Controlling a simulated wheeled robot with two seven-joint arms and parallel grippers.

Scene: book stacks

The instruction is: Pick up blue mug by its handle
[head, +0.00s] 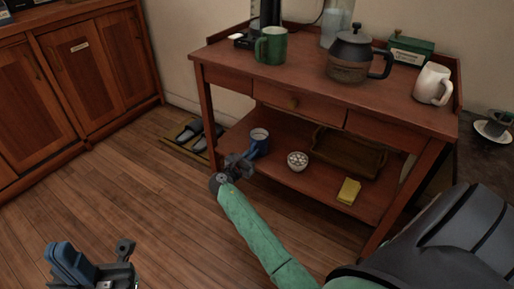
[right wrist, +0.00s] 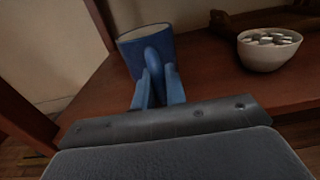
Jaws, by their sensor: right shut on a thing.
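The blue mug (head: 260,143) stands upright on the lower shelf of the wooden table, near its left end. In the right wrist view, the mug (right wrist: 136,38) has its handle (right wrist: 153,60) facing me. My right gripper (head: 243,160) has its two blue fingers on either side of that handle and is shut on it; the fingers also show in the right wrist view (right wrist: 158,88). The mug appears to rest on the shelf. My left gripper (head: 72,262) is at the lower left over the floor, away from the table; whether its fingers are apart is unclear.
A white bowl (head: 297,161), a brown tray (head: 375,157) and a yellow item (head: 348,191) are on the lower shelf. The tabletop above holds a green mug (head: 271,46), a dark teapot (head: 350,62) and a white mug (head: 432,84). Slippers (head: 190,130) lie left of the table.

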